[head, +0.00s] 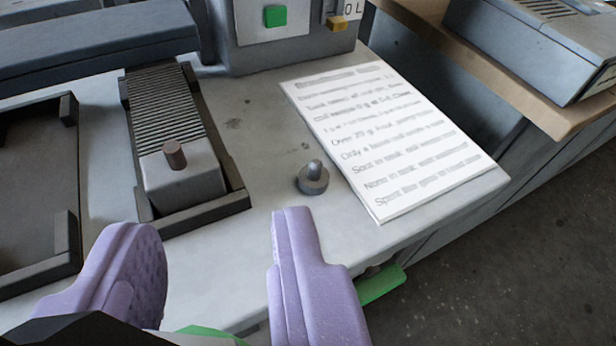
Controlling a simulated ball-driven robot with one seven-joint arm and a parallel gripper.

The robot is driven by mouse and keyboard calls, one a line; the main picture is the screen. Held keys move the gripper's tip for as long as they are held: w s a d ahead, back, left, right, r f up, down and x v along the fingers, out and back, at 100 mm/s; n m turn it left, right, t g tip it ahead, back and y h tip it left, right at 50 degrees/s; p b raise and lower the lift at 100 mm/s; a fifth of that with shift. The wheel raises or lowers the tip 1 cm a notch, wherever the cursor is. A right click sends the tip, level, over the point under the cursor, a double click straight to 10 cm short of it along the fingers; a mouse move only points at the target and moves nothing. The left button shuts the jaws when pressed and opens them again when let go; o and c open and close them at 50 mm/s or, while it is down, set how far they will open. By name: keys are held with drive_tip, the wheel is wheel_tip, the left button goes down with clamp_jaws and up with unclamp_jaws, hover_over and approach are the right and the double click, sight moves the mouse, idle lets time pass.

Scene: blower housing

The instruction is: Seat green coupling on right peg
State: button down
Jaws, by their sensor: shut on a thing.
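My gripper (212,225) has two lavender fingers, shut on a green coupling (205,331) low in the view. Only parts of the coupling show: an edge between the fingers at the bottom, and a green piece (382,285) sticking out right of the right finger. I cannot see its full shape. The right peg (314,176) is a short grey upright peg on a round base on the bench. It is bare and stands just beyond the right fingertip in the picture, apart from the coupling.
A grey block with a brown peg (175,155) sits in a dark-framed ribbed slide to the left. A dark tray (70,180) lies at the far left. A printed sheet (390,140) lies right of the peg. A panel with a green button (275,16) stands behind. The bench's front edge is near.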

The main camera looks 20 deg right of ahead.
idle(0.5)
drive_tip(key=m+g+h+p, duration=0.1)
drive_tip(key=m+h+p, duration=0.2)
drive_tip(key=m+h, duration=0.2)
hover_over(315, 173)
drive_tip(key=w+d, duration=0.1)
drive_tip(key=w, duration=0.1)
drive_tip(key=f, duration=0.1)
drive_tip(key=shift+w+f+b, duration=0.1)
drive_tip(key=shift+f+b, duration=1.6)
drive_tip(key=shift+f, duration=0.7)
drive_tip(key=shift+f+b, duration=1.05)
drive_tip(key=shift+f, duration=0.35)
drive_tip(key=c, duration=0.7)
unclamp_jaws()
